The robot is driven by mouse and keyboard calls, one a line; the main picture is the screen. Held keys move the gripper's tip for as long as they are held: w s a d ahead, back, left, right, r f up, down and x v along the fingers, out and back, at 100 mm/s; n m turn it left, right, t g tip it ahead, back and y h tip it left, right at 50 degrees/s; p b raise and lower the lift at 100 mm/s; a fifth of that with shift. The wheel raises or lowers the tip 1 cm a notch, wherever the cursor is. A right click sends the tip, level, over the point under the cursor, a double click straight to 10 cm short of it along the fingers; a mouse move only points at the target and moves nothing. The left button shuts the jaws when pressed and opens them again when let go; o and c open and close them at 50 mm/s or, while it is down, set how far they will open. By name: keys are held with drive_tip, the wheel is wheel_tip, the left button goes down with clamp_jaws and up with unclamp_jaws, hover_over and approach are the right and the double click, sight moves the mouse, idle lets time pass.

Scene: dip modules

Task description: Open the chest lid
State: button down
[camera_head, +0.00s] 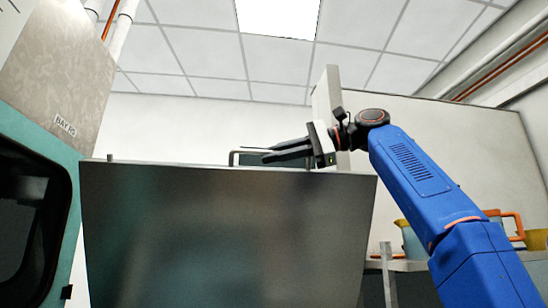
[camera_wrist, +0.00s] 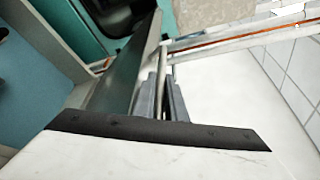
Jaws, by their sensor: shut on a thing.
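The chest lid (camera_head: 225,235) shows in the head view as a broad grey metal panel, standing steeply and filling the lower middle. A thin bar handle (camera_head: 236,152) rises behind its top edge. My gripper (camera_head: 266,153) reaches in from the right just above that edge, its fingers at the handle. In the wrist view the lid (camera_wrist: 125,75) is a slanted grey-green sheet, and my gripper's fingers (camera_wrist: 163,85) are shut around the handle beside it. The chest body is mostly hidden behind the panel in the head view.
A teal cabinet (camera_head: 70,160) with a dark window stands close at the left. At the right, a shelf (camera_head: 405,265) holds orange and yellow jugs (camera_head: 512,222) near my arm. The space above the lid is open up to the ceiling.

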drive_tip(key=c, duration=1.8)
unclamp_jaws()
drive_tip(key=shift+d, duration=0.1)
drive_tip(key=shift+v, duration=3.65)
drive_tip(key=shift+f, duration=0.1)
